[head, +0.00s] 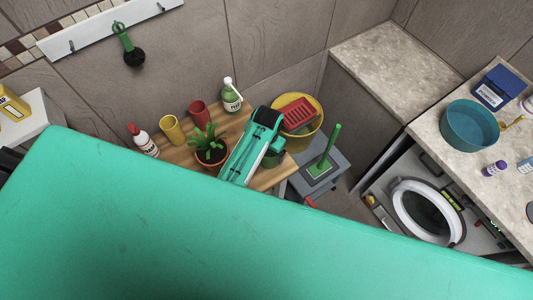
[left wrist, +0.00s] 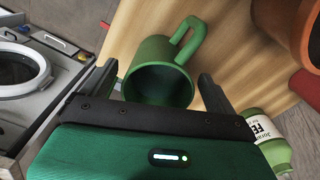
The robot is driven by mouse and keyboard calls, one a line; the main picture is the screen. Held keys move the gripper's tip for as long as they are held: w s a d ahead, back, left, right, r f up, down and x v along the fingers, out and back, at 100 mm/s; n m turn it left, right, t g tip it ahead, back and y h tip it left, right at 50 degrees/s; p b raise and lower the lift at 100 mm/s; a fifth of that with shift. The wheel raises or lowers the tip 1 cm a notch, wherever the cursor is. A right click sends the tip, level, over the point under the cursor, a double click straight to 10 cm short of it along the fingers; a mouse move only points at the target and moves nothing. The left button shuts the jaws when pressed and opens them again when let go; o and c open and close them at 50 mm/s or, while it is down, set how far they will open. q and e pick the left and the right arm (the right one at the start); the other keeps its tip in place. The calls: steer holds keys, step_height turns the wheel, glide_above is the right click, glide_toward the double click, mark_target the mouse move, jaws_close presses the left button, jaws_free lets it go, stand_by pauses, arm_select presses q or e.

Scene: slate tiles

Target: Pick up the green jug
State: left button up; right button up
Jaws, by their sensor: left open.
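The green jug (head: 273,157) stands at the right end of a wooden board in the head view, partly hidden by my left arm and gripper. In the left wrist view the jug (left wrist: 160,84) shows its open mouth, with its handle towards the top right. My left gripper (head: 269,137) is right above or beside the jug. In the left wrist view the left gripper (left wrist: 157,88) is open, with one finger on each side of the jug. I cannot tell whether either finger touches it. My right gripper is not in view.
On the wooden board (head: 183,148) stand a potted plant (head: 210,150), a yellow cup (head: 172,129), a red cup (head: 199,114), a white bottle (head: 146,143) and a green bottle (head: 231,97).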

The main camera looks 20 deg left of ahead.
arm_select(q)
steer(key=shift+f, duration=0.65)
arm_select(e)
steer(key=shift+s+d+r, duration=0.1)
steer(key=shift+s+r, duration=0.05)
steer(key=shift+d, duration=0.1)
arm_select(q)
steer(key=c, duration=1.3)
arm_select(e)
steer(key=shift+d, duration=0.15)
arm_select(q)
steer(key=shift+w, duration=0.1)
